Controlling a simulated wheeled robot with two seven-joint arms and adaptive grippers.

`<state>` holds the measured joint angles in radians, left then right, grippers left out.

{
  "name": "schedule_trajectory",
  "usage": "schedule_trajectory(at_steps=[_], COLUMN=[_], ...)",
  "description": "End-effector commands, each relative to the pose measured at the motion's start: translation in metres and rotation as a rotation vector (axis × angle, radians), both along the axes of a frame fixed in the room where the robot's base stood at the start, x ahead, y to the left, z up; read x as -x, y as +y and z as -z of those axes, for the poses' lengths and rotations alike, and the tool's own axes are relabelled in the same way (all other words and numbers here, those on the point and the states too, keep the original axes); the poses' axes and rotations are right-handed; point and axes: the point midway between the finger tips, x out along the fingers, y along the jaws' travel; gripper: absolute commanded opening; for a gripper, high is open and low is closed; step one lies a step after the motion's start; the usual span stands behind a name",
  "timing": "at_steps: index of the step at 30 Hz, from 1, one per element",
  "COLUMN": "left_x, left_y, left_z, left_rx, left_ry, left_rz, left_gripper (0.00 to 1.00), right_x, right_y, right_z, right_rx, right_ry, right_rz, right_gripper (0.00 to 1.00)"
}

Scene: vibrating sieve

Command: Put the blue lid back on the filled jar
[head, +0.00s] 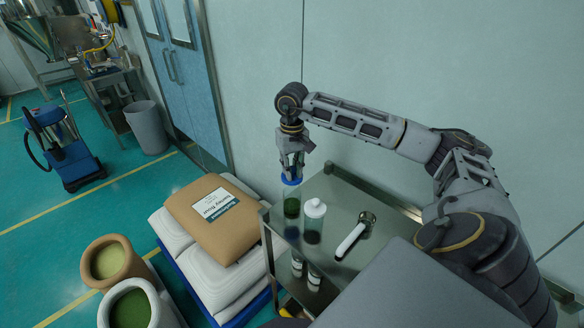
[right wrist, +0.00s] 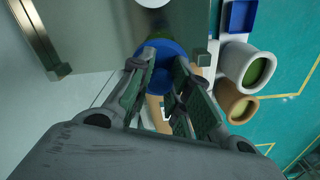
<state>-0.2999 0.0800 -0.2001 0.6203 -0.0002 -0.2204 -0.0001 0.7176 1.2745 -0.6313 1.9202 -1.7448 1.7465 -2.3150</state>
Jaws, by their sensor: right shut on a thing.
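The filled jar (head: 292,207) is clear with green contents and stands at the left end of the steel cart top. The blue lid (head: 291,181) is at the jar's mouth, roughly level; I cannot tell whether it is seated or slightly above. My right gripper (head: 291,170) points down from above and is shut on the blue lid. In the right wrist view the blue lid (right wrist: 168,62) shows as a round disc at the fingertips (right wrist: 160,72), and the jar is mostly hidden. My left gripper is not in view.
A white-capped jar (head: 314,212) stands close to the right of the filled jar. A scoop with a white handle (head: 350,241) lies farther right on the cart (head: 345,195). Sacks (head: 214,215) are stacked left of the cart. Small bottles (head: 314,280) stand on the lower shelf.

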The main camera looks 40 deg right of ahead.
Motion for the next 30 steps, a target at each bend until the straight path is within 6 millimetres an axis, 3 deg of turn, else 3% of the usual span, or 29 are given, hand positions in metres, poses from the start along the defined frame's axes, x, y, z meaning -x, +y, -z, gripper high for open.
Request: schedule_trajectory(at_steps=[21, 30], left_x=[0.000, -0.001], left_y=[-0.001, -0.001], left_z=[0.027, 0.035], left_rx=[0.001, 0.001], left_ry=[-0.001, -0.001], left_rz=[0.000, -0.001], left_gripper=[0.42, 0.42], right_x=[0.000, 0.000], right_y=[0.000, 0.000], right_z=[0.045, 0.055], right_rx=[0.001, 0.000], right_ry=[0.000, 0.000], right_rz=[0.000, 0.000], right_gripper=[0.04, 0.04])
